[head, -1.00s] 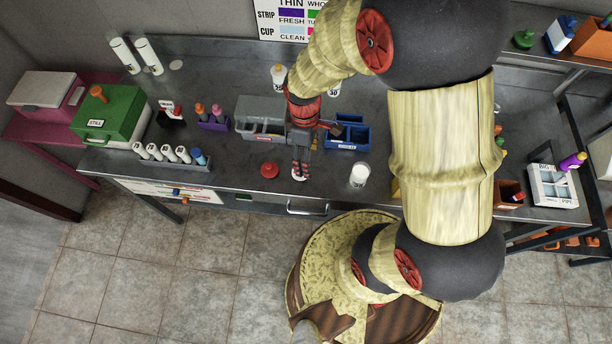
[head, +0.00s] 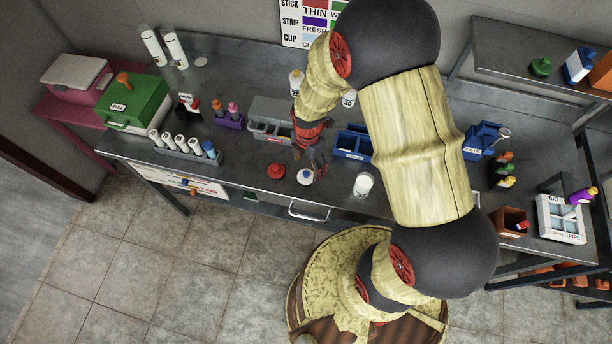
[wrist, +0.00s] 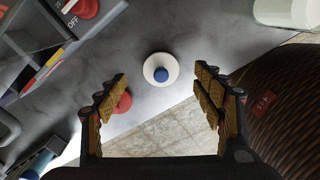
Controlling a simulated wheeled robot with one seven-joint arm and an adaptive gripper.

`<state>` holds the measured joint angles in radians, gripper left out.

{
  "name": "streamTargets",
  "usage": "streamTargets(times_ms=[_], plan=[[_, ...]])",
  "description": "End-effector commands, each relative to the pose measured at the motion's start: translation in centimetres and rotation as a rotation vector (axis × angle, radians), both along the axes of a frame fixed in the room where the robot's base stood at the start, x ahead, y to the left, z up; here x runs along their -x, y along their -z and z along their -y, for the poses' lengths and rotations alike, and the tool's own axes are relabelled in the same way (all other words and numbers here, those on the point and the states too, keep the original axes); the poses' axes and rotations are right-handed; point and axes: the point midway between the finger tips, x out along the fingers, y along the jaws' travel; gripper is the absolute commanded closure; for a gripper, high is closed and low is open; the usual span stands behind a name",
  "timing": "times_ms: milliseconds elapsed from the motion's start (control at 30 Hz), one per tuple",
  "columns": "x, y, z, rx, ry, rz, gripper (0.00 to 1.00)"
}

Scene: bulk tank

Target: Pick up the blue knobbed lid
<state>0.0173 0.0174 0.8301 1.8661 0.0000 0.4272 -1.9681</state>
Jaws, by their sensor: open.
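The blue knobbed lid (head: 305,177) is a white disc with a blue knob. It lies flat near the front edge of the grey metal bench. In the wrist view the lid (wrist: 160,69) shows whole, ahead of my gripper and between the lines of its two fingers. My gripper (head: 318,162) is open and empty, pointing down just above and right of the lid in the head view. In the wrist view the open gripper (wrist: 160,78) has its fingers wide apart, with no visible contact with the lid.
A red lid (head: 276,171) lies just left of the blue knobbed one; my left finger partly covers it in the wrist view. A white cup (head: 363,185) stands to the right. A grey divided bin (head: 268,128) and a blue bin (head: 352,146) stand behind.

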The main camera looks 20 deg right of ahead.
Motion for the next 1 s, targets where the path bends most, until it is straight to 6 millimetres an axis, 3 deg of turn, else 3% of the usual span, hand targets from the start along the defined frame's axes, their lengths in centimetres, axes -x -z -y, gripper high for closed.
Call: streamTargets(times_ms=[400, 633, 1000], plan=[[0.3, 4.8, -0.7, 0.0, 0.001, -0.001, 0.32], [0.3, 5.0, -0.7, 0.0, 0.002, 0.0, 0.32], [0.3, 4.9, -0.7, 0.0, 0.002, -0.001, 0.53]])
